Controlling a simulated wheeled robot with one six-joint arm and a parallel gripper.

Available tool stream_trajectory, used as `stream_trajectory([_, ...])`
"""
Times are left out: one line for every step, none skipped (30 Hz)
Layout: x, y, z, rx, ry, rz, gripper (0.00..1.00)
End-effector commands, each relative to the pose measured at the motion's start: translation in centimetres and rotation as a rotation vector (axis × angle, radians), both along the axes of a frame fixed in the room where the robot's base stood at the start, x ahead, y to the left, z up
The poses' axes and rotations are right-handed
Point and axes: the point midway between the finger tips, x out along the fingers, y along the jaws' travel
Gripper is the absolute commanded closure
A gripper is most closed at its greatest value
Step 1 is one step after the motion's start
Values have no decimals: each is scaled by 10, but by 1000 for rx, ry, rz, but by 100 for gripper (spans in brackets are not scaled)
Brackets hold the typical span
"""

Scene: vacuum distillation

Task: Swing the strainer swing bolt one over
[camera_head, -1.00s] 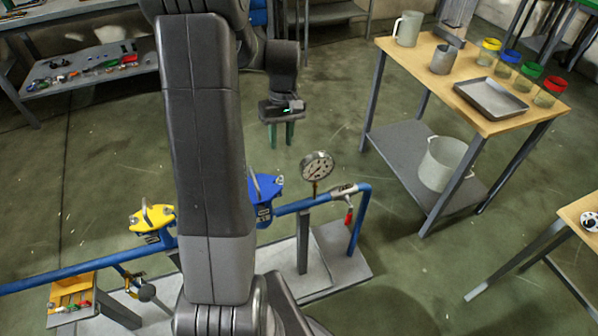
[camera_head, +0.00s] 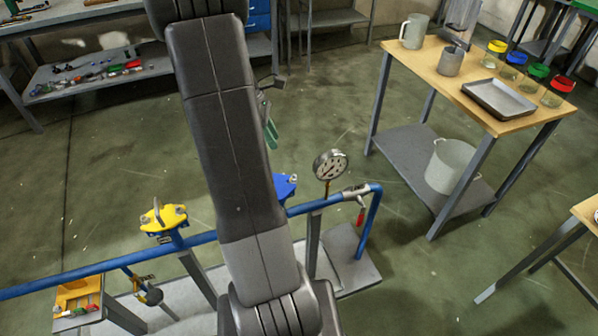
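A yellow-lidded fitting (camera_head: 165,219) with an upright metal loop on top sits on the blue pipe (camera_head: 202,239), left of my arm. A blue-lidded fitting (camera_head: 285,186) shows on the pipe just right of my arm, mostly hidden behind it. I cannot tell the swing bolt itself apart on either fitting at this size. My gripper (camera_head: 271,134) hangs beyond and above the blue fitting, apart from it. Its green fingers are partly covered by my arm, so their opening is unclear. No object shows in them.
A dial gauge (camera_head: 330,165) rises from the pipe near its right bend. A red-tagged valve handle (camera_head: 360,215) hangs there. A yellow bin (camera_head: 77,293) is at lower left. A wooden-topped table (camera_head: 440,80) with jars, tray and pots stands right. The floor between is clear.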

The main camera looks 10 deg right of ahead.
Motion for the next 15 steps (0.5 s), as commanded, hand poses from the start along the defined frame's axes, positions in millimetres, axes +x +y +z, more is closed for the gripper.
stream_trajectory([-1, -2, -6, -1, 3, -1, 70])
stream_trajectory([-2, -4, -9, -1, 3, -2, 70])
stream_trajectory([-4, -6, -15, -1, 5, -4, 70])
stream_trajectory([-5, -8, -21, 0, 5, -4, 70])
stream_trajectory([-6, -10, -26, 0, 5, -5, 70])
stream_trajectory([-7, -14, -34, 0, 5, -6, 70])
stream_trajectory([-8, -16, -40, 0, 6, -7, 70])
stream_trajectory([-10, -18, -46, 0, 6, -7, 70])
stream_trajectory([-11, -22, -54, 0, 5, -5, 70])
stream_trajectory([-12, -24, -60, 0, 6, -6, 70])
stream_trajectory([-13, -27, -66, 0, 6, -7, 70])
stream_trajectory([-15, -30, -74, 1, 6, -7, 70])
stream_trajectory([-16, -32, -80, 0, 6, -8, 70])
stream_trajectory([-17, -34, -85, 0, 5, -7, 70])
stream_trajectory([-18, -36, -91, 0, 5, -6, 70])
